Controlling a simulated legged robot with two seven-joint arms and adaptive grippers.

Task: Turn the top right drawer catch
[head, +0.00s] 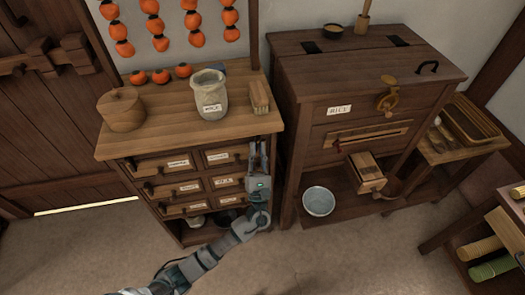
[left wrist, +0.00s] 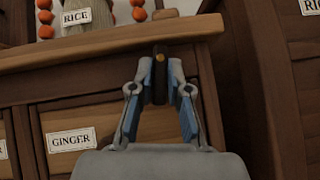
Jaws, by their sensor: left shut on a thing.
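The small wooden drawer chest (head: 190,185) stands at the left of the head view, with labelled drawers in two columns. The top right drawer (head: 218,157) is closed. In the left wrist view its front (left wrist: 110,125) bears a label reading GINGER. My left gripper (head: 258,146) is at the right end of this drawer, just under the chest top. In the left wrist view the gripper (left wrist: 160,80) is shut on the catch (left wrist: 160,62), a dark upright bar with a brass dot. The fingers hide the catch's sides. My right gripper is not in view.
On the chest top stand a RICE sack (head: 209,97), a round wooden box (head: 122,109) and a brush (head: 259,95). A larger RICE cabinet (head: 360,85) stands close at the right. The floor in front is clear.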

